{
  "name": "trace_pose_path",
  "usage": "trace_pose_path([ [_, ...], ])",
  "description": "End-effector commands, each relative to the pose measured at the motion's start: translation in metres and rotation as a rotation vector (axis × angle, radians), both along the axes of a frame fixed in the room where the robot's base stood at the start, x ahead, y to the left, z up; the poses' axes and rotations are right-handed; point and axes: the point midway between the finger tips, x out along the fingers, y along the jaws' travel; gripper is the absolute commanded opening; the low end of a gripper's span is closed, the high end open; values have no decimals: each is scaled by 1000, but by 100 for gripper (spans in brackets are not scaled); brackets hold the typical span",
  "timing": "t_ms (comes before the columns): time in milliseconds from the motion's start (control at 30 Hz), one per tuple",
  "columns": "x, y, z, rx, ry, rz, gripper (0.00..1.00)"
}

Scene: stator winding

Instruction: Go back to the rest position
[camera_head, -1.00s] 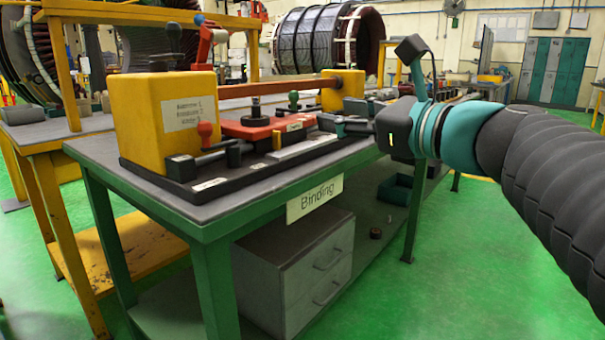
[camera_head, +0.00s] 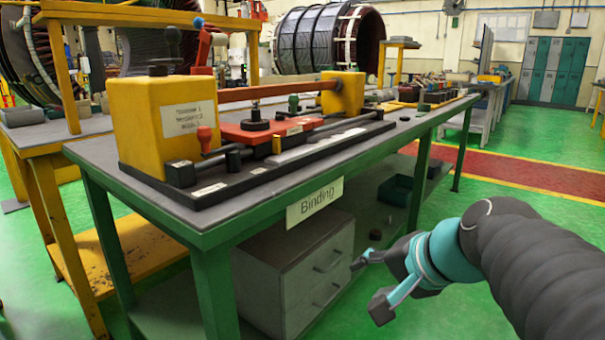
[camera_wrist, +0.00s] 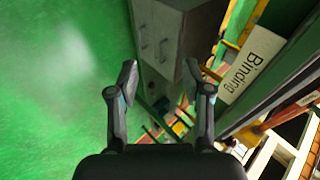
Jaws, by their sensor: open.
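My gripper (camera_head: 362,260) is in front of the bench at the lower right in the head view, below the level of the table top. In the wrist view my gripper (camera_wrist: 157,85) shows two fingers spread apart with nothing between them. It is open and empty. The binding machine (camera_head: 255,135), with yellow end blocks, a red plate and a brown bar, sits on the bench, up and left of my gripper and apart from it.
The green-legged bench (camera_head: 150,205) bears a "Binding" sign (camera_head: 314,201), also in the wrist view (camera_wrist: 251,66). A grey drawer cabinet (camera_head: 290,275) stands beneath, close behind my gripper. Green floor (camera_head: 510,180) is clear to the right.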

Motion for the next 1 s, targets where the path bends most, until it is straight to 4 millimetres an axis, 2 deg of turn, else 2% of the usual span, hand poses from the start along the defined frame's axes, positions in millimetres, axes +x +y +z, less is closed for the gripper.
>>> trace_pose_path([
  [100, -32, -18, -36, -286, 15, 170, 50],
  [200, -57, -34, -59, -496, 36, 308, 50],
  [300, -78, -48, -75, -652, 56, 411, 50],
  [433, -99, -56, -83, -764, 70, 483, 50],
  [600, -105, -47, -73, -774, 32, 507, 50],
  [1000, -105, -45, -74, -772, 29, 509, 50],
])
